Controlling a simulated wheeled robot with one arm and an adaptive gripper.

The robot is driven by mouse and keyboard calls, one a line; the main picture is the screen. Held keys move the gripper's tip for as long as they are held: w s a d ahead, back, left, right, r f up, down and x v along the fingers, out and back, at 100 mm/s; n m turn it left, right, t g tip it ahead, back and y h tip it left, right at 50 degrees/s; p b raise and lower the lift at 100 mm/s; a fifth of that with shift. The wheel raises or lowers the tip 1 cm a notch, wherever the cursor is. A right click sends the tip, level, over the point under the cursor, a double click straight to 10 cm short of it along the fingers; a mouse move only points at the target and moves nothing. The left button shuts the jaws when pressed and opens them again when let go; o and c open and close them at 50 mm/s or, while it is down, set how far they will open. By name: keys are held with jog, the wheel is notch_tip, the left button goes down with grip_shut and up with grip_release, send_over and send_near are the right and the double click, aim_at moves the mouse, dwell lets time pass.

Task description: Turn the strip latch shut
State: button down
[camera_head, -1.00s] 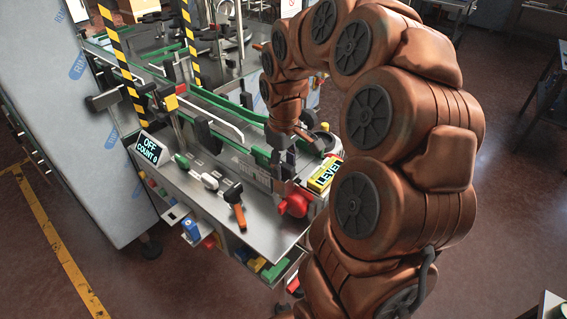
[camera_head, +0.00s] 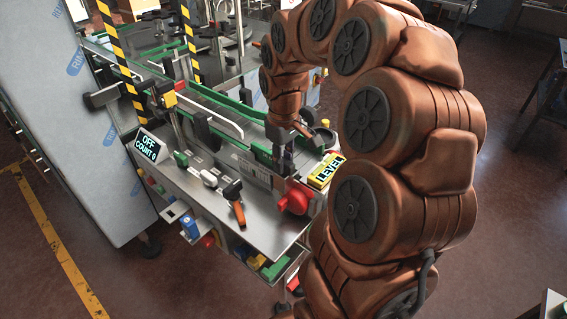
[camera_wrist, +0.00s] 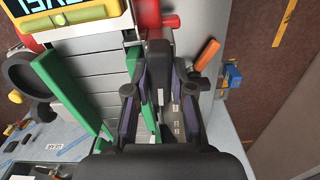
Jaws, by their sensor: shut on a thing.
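My gripper (camera_head: 284,160) is over the near right end of the bench-top conveyor. In the wrist view my gripper (camera_wrist: 160,98) has its two fingers on either side of a dark grey upright piece (camera_wrist: 158,62), which looks like the strip latch, and is shut on it. The piece stands beside a green rail (camera_wrist: 135,75). A red knob (camera_head: 296,199) is just below the gripper in the head view; it also shows at the top of the wrist view (camera_wrist: 150,16). The latch's pivot and exact angle are hidden behind the fingers.
A yellow-framed LEVEL display (camera_head: 326,171) stands right of the red knob. An orange-handled tool (camera_head: 239,215) and several small handles lie along the bench's front. An OFF, COUNT 0 display (camera_head: 147,147) is at left. A tall grey cabinet (camera_head: 85,120) bounds the left side.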

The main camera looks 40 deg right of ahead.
jog(key=m+b, duration=0.1)
jog(key=b, duration=0.1)
jog(key=m+b, duration=0.2)
jog(key=b, duration=0.1)
jog(key=shift+w+f, duration=0.1)
jog(key=shift+f, duration=0.3)
jog(key=m+b, duration=0.4)
jog(key=b, duration=0.1)
jog(key=shift+r+m, duration=0.15)
jog(key=shift+m, duration=0.25)
jog(key=m+b, duration=0.3)
jog(key=m, duration=0.1)
jog(key=shift+r, duration=0.1)
jog(key=m+b, duration=0.1)
jog(key=m, duration=0.4)
jog(key=shift+r, duration=0.15)
jog(key=shift+m, duration=0.3)
jog(key=c, duration=1)
grip_release()
